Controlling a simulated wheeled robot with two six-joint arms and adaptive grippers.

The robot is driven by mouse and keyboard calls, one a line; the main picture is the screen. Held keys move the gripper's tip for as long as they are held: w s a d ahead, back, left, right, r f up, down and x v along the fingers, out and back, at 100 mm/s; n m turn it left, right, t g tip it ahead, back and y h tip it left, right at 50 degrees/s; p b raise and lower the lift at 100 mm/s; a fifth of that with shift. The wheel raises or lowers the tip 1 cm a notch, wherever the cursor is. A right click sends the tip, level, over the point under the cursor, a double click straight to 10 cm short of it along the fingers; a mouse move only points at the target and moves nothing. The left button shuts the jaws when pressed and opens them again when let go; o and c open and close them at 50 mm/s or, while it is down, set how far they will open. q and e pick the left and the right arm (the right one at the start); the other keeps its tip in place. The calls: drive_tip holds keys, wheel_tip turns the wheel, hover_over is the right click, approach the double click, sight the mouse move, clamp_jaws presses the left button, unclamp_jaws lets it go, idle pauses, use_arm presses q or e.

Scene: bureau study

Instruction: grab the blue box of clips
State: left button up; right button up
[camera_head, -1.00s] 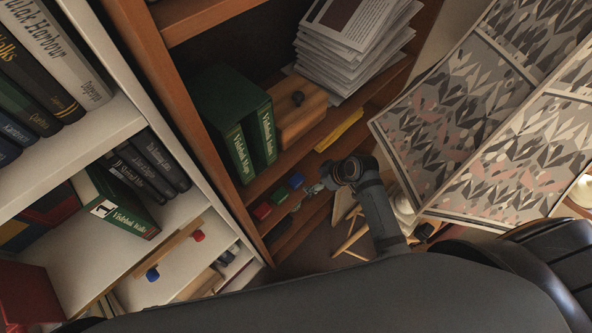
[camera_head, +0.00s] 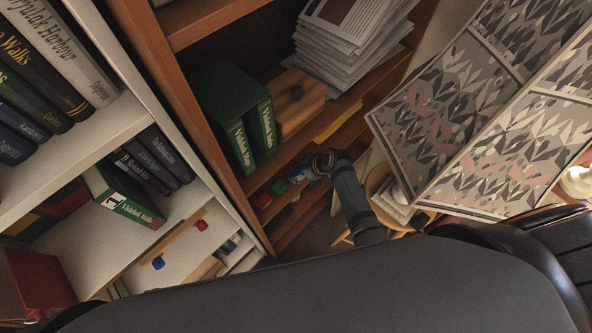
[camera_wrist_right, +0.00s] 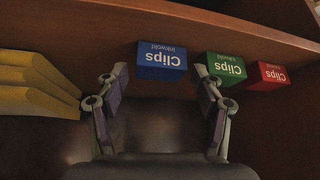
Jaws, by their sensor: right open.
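The blue box of clips (camera_wrist_right: 161,62) sits on a wooden shelf in the right wrist view, its white "Clips" lettering upside down. My right gripper (camera_wrist_right: 160,72) is open, with one fingertip to each side of the blue box and a small gap on both sides. Nothing is held. In the head view my right gripper (camera_head: 308,173) is at the shelf and largely hides the blue box. My left gripper is not in view.
A green clips box (camera_wrist_right: 225,67) stands close right of the blue one, near the right finger, with a red clips box (camera_wrist_right: 267,75) beyond. Yellow items (camera_wrist_right: 36,82) lie to the left. Green binders (camera_head: 232,115) and a paper stack (camera_head: 350,45) sit on shelves above.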

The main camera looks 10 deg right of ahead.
drive_tip(key=shift+w+a+f, duration=0.25)
drive_tip(key=shift+w+f, duration=0.05)
drive_tip(key=shift+f, duration=0.3)
drive_tip(key=shift+s, duration=0.1)
drive_tip(key=c, duration=1)
drive_tip(key=shift+r, duration=0.15)
